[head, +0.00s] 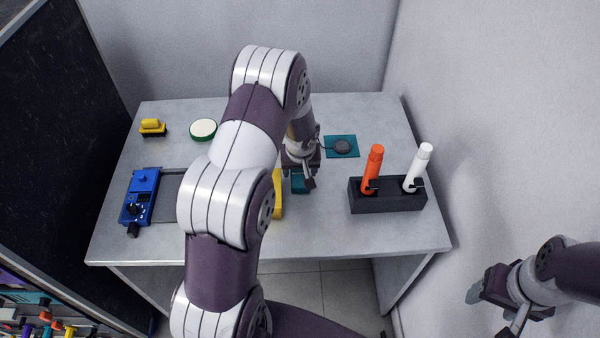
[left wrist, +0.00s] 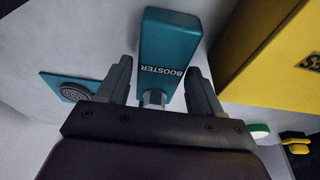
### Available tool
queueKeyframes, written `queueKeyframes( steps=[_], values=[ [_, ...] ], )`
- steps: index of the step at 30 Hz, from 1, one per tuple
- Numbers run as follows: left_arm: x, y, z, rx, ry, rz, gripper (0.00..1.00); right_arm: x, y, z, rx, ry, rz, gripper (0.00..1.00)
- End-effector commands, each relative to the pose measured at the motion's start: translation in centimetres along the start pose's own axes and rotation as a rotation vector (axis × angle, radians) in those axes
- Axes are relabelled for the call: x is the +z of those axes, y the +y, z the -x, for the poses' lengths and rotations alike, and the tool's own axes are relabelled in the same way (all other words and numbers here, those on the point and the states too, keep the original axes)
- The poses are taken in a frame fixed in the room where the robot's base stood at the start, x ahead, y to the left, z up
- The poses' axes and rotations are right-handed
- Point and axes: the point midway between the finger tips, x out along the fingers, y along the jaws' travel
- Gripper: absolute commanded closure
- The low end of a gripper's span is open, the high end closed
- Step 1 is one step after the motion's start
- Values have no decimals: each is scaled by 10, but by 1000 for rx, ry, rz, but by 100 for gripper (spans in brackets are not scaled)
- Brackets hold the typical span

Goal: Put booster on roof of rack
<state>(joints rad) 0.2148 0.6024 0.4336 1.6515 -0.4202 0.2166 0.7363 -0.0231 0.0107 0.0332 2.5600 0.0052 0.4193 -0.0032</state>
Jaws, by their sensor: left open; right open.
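The booster is a teal block with the word BOOSTER on it (left wrist: 163,45). In the head view a small teal part of it (head: 298,184) shows under my left gripper (head: 303,176). In the left wrist view my left gripper (left wrist: 160,82) is open, with one finger on each side of the booster's near end and a grey stub between them. I cannot tell if the fingers touch it. A yellow block with black lettering (left wrist: 275,65), perhaps the rack, stands beside the booster; my arm mostly hides it in the head view (head: 278,195). My right gripper (head: 494,308) is open and empty, off the table at the right.
A teal pad with a dark disc (head: 342,146) lies behind. A black holder (head: 388,200) bears an orange stick (head: 373,165) and a white stick (head: 418,166). A blue device (head: 141,197), a green-rimmed white disc (head: 203,129) and a yellow-black piece (head: 152,128) are left.

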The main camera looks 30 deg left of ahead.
Motion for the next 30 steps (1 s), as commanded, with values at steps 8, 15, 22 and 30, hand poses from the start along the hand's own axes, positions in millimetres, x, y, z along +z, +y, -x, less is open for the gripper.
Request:
queueKeyframes(
  steps=[8, 15, 22, 30],
  values=[
    [0, 0, -7, 0, 1, -1, 34, 0, 0, -1, 0, 0, 0, 37],
    [0, 0, -6, 0, 1, -1, 88, 0, 0, -1, 0, 0, 0, 37],
    [-1, 0, -2, 0, 1, 0, 88, 0, 0, 0, 0, 0, 0, 37],
    [-19, 0, 58, 1, 5, 1, 88, -1, 0, 11, 0, 0, 0, 37]
  ],
)
